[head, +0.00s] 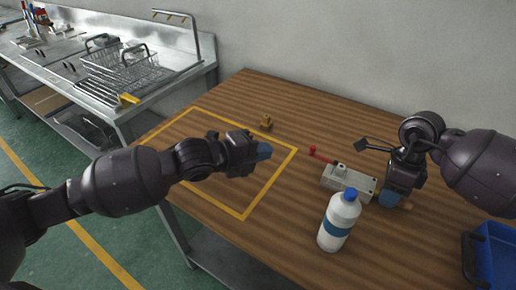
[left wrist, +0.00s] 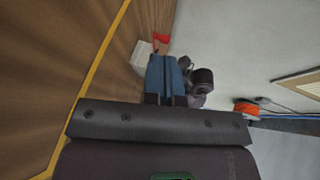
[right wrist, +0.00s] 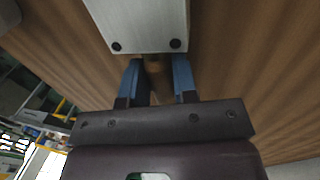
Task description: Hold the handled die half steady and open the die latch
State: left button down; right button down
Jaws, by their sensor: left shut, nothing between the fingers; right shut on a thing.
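The die (head: 348,182) is a pale grey metal block lying on the wooden table, right of centre in the head view. A red latch (head: 320,156) sticks out at its far left end; it also shows in the left wrist view (left wrist: 160,39). My right gripper (head: 388,199) is shut on the die's brown handle (right wrist: 154,70) at the right end, with a blue finger on each side. My left gripper (head: 265,151) is shut and empty, above the table left of the latch and apart from it. The die is partly hidden in the left wrist view (left wrist: 141,56).
A white bottle (head: 336,238) with a blue cap stands just in front of the die. A small brass-coloured piece (head: 266,122) stands behind my left gripper. A yellow taped square (head: 240,216) marks the table at left. A blue crate (head: 492,240) is at the right edge.

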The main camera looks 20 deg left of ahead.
pick_arm(q)
jog(key=shift+s+a+r, duration=0.2)
jog(key=shift+s+a, duration=0.15)
jog(key=shift+a, duration=0.25)
jog(key=shift+s+a+r, duration=0.25)
jog(key=shift+s+a, duration=0.15)
jog(key=shift+a, duration=0.2)
jog(key=shift+s+a+r, duration=0.2)
jog(key=shift+s+a, duration=0.15)
jog(key=shift+a, duration=0.25)
pick_arm(e)
jog(key=c, duration=0.8)
grip_release()
jog(key=shift+r, duration=0.1)
